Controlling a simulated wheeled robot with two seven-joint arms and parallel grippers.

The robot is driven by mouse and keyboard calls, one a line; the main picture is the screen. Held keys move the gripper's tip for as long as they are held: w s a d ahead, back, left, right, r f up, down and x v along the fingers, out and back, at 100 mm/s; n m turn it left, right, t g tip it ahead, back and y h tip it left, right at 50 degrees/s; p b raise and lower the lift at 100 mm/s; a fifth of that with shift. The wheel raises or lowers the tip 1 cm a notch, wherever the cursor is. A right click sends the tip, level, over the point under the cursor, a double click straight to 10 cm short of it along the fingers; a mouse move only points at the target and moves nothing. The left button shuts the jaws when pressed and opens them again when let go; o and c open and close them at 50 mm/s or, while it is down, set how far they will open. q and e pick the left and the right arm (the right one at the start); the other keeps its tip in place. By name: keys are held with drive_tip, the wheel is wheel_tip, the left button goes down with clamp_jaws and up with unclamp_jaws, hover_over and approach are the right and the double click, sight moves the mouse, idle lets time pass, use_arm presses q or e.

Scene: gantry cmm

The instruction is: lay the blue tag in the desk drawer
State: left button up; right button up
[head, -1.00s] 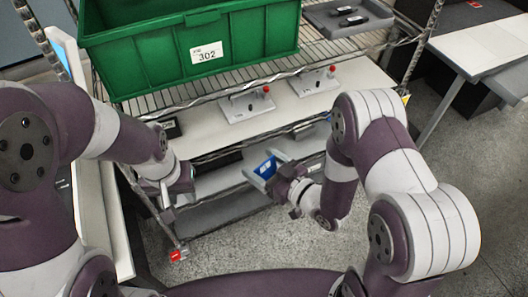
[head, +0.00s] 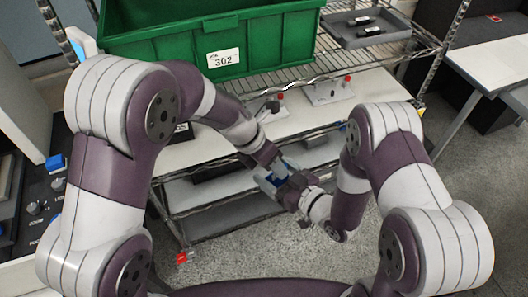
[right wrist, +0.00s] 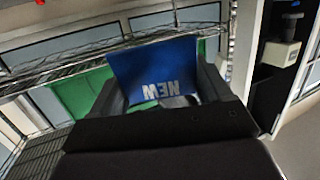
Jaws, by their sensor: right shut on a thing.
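The blue tag (head: 268,184) is held in my right gripper (head: 284,180), in front of the wire rack in the head view. In the right wrist view the tag (right wrist: 158,68) stands up between the fingers of my right gripper (right wrist: 162,98), with upside-down white lettering "NEW". My left gripper (head: 276,165) is right by the tag and the right gripper; the two overlap in the head view. I cannot tell whether its fingers touch the tag or are open. I cannot make out the desk drawer in either view.
A green bin (head: 215,45) labelled 302 and a grey tray (head: 365,27) stand on the rack's top shelf. Lower shelves (head: 220,187) lie behind my grippers. A white-topped desk (head: 487,55) is at the upper right. A control panel (head: 45,200) is at the left. Floor at right is clear.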

use_arm(q)
drive_tip(key=x, duration=0.5)
drive_tip(key=shift+d+f, duration=0.15)
drive_tip(key=shift+f, duration=0.15)
clamp_jaws()
use_arm(e)
drive_tip(key=o, duration=0.9)
